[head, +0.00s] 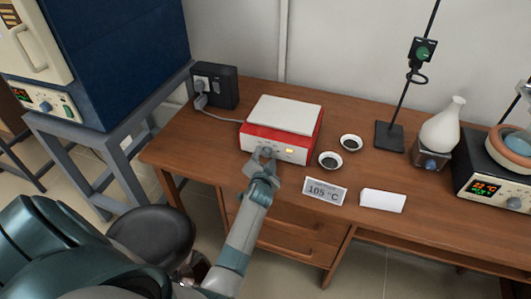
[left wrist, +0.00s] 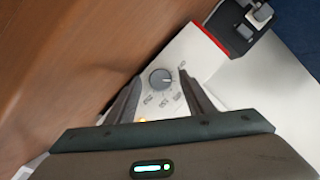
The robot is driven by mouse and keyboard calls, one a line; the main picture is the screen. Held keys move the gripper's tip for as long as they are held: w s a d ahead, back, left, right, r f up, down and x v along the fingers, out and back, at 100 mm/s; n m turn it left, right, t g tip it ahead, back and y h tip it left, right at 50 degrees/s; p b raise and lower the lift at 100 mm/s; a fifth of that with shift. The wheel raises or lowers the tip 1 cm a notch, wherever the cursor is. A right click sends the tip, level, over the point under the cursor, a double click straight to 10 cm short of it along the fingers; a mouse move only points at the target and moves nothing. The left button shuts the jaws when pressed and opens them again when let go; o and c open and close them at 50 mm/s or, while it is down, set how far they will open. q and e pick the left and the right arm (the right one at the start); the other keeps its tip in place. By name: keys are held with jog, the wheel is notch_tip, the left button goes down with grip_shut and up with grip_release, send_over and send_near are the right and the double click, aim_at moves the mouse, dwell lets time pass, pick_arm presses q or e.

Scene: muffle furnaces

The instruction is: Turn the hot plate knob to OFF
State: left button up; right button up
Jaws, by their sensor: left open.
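The hot plate (head: 283,119) is a red and white box with a pale top plate, standing on the wooden desk. Its front panel faces me and an amber light (head: 289,150) shows on it. In the left wrist view the round grey knob (left wrist: 160,77) sits on the white panel with small printed labels around it, too small to read. My left gripper (head: 265,158) is in front of the panel. In the left wrist view its two fingers (left wrist: 164,92) are open, one on each side of the knob. I cannot tell whether they touch it. My right gripper is not in view.
A sign reading 105 °C (head: 324,191) and a blank white card (head: 383,200) stand at the desk's front edge. Two small dishes (head: 330,160) (head: 351,142) sit right of the hot plate. A black socket box (head: 222,88) is behind left. A blue furnace (head: 115,55) stands at left.

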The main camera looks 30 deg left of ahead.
pick_arm(q)
jog(key=shift+w, duration=0.15)
jog(key=shift+c, duration=0.6)
jog(key=c, duration=0.9)
jog(key=shift+r, duration=0.1)
